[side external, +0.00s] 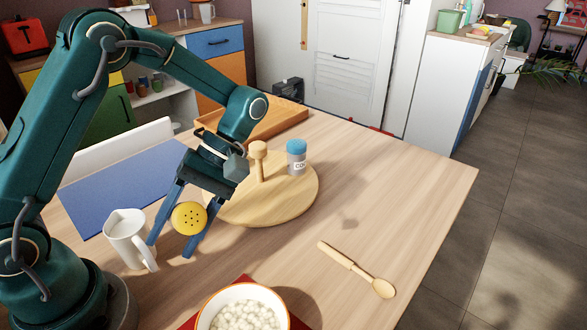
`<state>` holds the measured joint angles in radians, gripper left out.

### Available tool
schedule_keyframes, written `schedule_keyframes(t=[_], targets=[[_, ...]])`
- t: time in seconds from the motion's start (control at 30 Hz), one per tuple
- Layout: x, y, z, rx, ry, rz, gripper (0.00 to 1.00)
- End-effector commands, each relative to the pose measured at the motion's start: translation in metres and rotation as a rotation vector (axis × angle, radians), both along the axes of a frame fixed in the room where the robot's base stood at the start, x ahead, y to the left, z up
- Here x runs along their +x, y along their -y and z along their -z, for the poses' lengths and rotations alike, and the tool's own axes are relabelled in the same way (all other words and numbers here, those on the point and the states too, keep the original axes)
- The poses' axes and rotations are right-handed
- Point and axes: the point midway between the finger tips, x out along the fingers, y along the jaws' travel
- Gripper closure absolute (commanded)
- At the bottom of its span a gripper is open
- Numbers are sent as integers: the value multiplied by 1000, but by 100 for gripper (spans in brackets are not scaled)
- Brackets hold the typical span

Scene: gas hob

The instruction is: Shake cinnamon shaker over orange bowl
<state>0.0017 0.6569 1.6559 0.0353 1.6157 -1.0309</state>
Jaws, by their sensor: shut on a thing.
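My gripper (171,246) is shut on a shaker with a yellow lid (189,218). The lid has small dark holes and faces the camera, so the shaker looks tipped over. Its body and label are hidden behind the lid, so I cannot read whether it is cinnamon. It is held above the table, beside the round wooden board. A bowl with an orange rim (283,301) stands at the bottom edge, partly cut off, filled with small white pieces. The shaker is up and left of the bowl in the picture. No falling powder shows.
A blue-lidded shaker (297,158) stands on the round wooden board (290,202), by its wooden knob. A white jug (127,238) stands left of my gripper. A wooden spoon (357,270) lies to the right.

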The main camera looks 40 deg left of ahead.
Motion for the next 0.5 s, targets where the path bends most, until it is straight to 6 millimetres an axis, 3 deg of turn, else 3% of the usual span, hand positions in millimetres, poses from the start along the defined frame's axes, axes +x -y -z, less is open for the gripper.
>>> schedule_keyframes(t=[0.27,0.5], targets=[[-28,58,-6,207,-45,-638,100],[-43,119,-30,366,-189,-1162,100]])
